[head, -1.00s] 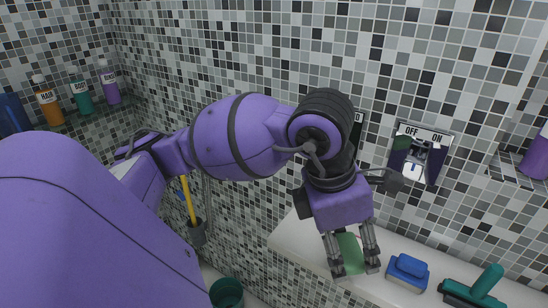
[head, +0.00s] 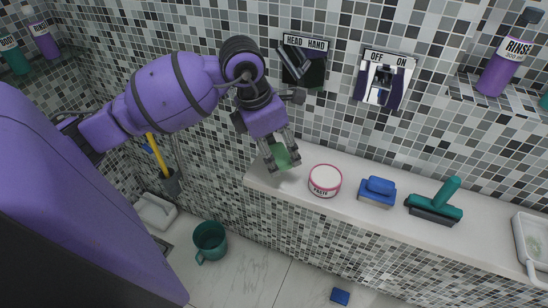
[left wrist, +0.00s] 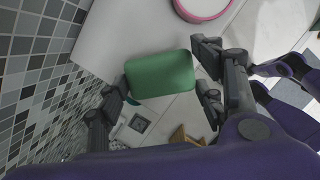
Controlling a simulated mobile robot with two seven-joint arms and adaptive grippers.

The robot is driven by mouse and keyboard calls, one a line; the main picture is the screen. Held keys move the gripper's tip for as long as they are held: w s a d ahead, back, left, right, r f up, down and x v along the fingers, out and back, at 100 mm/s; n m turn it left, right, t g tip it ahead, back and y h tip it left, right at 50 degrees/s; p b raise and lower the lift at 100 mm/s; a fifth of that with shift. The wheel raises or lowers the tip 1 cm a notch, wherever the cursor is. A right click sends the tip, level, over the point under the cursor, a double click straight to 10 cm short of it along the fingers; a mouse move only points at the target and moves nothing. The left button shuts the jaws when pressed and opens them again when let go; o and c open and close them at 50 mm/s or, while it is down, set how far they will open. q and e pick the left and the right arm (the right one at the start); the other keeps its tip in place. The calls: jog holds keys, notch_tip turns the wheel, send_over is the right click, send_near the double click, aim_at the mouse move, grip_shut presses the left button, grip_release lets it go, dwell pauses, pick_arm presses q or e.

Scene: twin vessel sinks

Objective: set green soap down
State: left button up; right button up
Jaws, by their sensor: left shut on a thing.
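The green soap (head: 281,155) is a flat green block between the two fingers of my left gripper (head: 284,166). The gripper is shut on it, near the left end of the white ledge (head: 340,207). In the left wrist view the soap (left wrist: 160,74) spans the space between the fingers, with the ledge (left wrist: 125,35) behind its upper left side and the floor showing below it. I cannot tell whether the soap touches the ledge. My right gripper is not in view.
A pink-rimmed paste tub (head: 325,180) stands on the ledge just right of the gripper. Further right are a blue sponge (head: 377,192), a teal squeegee-like tool (head: 436,205) and a white dish (head: 532,240). A green bucket (head: 210,240) stands on the floor.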

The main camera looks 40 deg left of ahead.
pick_arm(q)
jog(key=shift+w+a+f, duration=0.35)
jog(key=shift+a+f, duration=0.2)
jog(key=shift+f, duration=0.25)
jog(key=shift+w+a+f, duration=0.15)
jog(key=shift+f, duration=1.6)
jog(key=shift+f, duration=0.1)
jog(key=shift+f, duration=0.15)
jog(key=o, duration=1.2)
jog(key=shift+r, duration=0.2)
